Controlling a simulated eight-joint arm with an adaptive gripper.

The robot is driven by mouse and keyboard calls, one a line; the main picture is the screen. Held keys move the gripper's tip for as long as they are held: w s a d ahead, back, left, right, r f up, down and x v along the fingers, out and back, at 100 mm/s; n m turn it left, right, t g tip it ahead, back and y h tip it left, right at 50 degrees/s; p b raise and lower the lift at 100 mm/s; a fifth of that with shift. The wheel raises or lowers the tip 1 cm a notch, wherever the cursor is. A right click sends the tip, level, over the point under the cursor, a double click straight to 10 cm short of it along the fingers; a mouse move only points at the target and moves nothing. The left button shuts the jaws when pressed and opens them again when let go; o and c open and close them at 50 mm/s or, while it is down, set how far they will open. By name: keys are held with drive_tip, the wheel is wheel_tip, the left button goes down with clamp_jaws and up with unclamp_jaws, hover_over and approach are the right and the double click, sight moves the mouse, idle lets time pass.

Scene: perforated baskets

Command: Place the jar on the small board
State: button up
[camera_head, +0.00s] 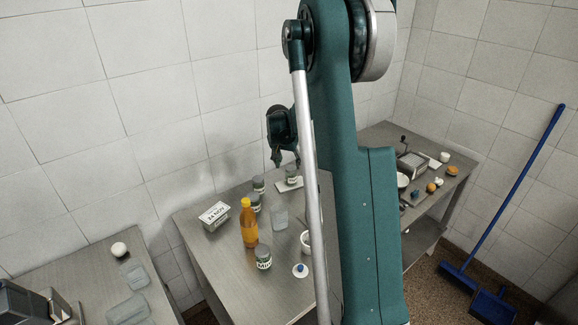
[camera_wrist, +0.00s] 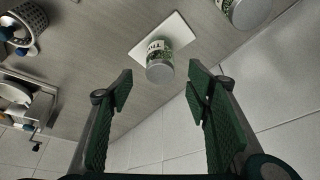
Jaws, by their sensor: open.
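A small jar (camera_head: 292,174) with a green and white label and a pale lid stands upright on the small white board (camera_head: 286,187) at the back of the middle table. In the wrist view the jar (camera_wrist: 160,64) rests on the board (camera_wrist: 181,32), its lid toward the camera. My gripper (camera_head: 286,160) is open and empty just above the jar. In the wrist view its two green fingers are spread apart, with the jar beyond them, and a clear gap shows between fingers and jar.
Other jars (camera_head: 258,184) (camera_head: 264,257) stand left and in front of the board. An orange bottle (camera_head: 249,224), a white labelled tub (camera_head: 214,215) and a clear container (camera_head: 280,217) are also there. A perforated basket (camera_wrist: 25,27) shows in the wrist view. The wall is close behind.

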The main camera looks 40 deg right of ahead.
drive_tip(key=shift+a+r, duration=0.15)
drive_tip(key=shift+r, duration=0.15)
idle(0.5)
drive_tip(key=s+a+r+n+t, duration=0.1)
drive_tip(key=s+a+r+n, duration=0.1)
drive_tip(key=s+a+r, duration=0.55)
drive_tip(key=s+a+r+n+t+y, duration=0.1)
drive_tip(key=s+a+r+n, duration=0.3)
drive_tip(key=a, duration=0.6)
drive_tip(key=s+a+r+m+t, duration=0.1)
drive_tip(key=s+a+r, duration=0.3)
drive_tip(key=a+r, duration=0.4)
drive_tip(key=s+a+f+n+t+y, duration=0.1)
drive_tip(key=s+a+n, duration=0.2)
drive_tip(key=s+a, duration=0.6)
drive_tip(key=s+a+f+n+y, duration=0.1)
drive_tip(key=s+a+n, duration=0.2)
drive_tip(key=s+a, duration=0.6)
drive_tip(key=s, duration=0.6)
drive_tip(key=shift+s+a+f+t+y, duration=0.2)
drive_tip(key=shift+a+t+y, duration=0.1)
drive_tip(key=shift+a+t, duration=0.1)
